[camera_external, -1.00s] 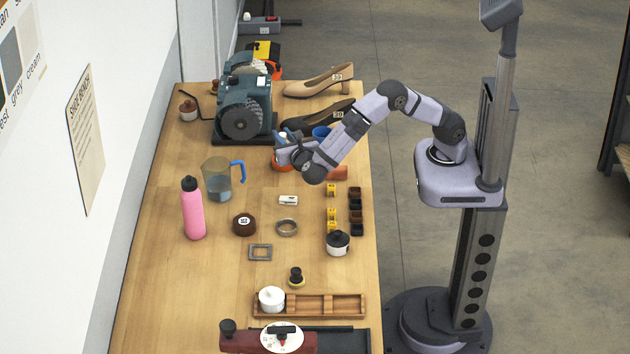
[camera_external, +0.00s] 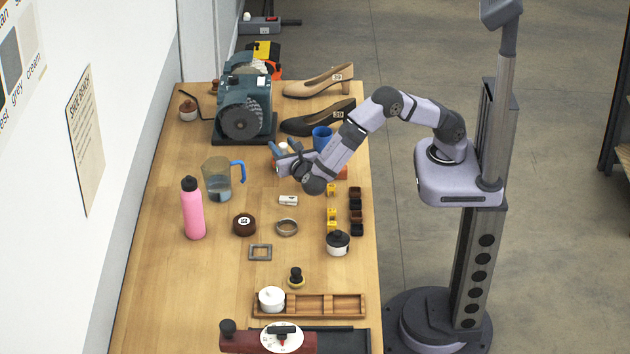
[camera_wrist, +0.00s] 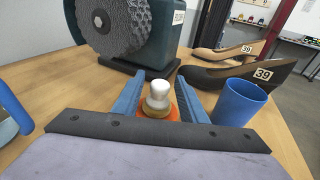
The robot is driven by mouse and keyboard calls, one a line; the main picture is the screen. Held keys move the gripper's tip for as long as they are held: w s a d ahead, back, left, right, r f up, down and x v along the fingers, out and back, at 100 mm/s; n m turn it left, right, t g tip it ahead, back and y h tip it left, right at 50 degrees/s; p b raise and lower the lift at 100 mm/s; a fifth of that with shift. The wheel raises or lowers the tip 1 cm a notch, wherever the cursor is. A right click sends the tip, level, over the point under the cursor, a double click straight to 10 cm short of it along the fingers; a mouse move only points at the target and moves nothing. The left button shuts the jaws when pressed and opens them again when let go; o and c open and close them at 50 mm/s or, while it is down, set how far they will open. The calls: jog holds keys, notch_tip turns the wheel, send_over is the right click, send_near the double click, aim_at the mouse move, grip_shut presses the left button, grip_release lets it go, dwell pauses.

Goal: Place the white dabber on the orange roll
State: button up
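The white dabber (camera_wrist: 158,92), with a rounded white top and a tan lower part, stands upright between my fingers in the wrist view. The orange roll (camera_wrist: 173,106) shows around its foot; the dabber appears to rest on it, though the contact is hidden. In the external view the dabber's white top (camera_external: 283,147) shows by my fingertips. My gripper (camera_wrist: 160,80) is open, its blue fingers on either side of the dabber with gaps visible. It also shows in the external view (camera_external: 283,157), low over the bench and reaching left.
A blue cup (camera_external: 322,138) stands close to the right of my gripper. A bench grinder (camera_external: 243,108) and two shoes (camera_external: 318,118) lie beyond. A jug (camera_external: 217,180) and a pink bottle (camera_external: 193,208) stand left. Small blocks (camera_external: 332,213) lie nearer the camera.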

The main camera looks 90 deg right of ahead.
jog(key=shift+r, duration=0.2)
jog(key=shift+s+a, duration=0.1)
jog(key=shift+a, duration=0.2)
jog(key=b+v, duration=0.2)
jog(key=v, duration=0.9)
jog(key=shift+a, duration=0.2)
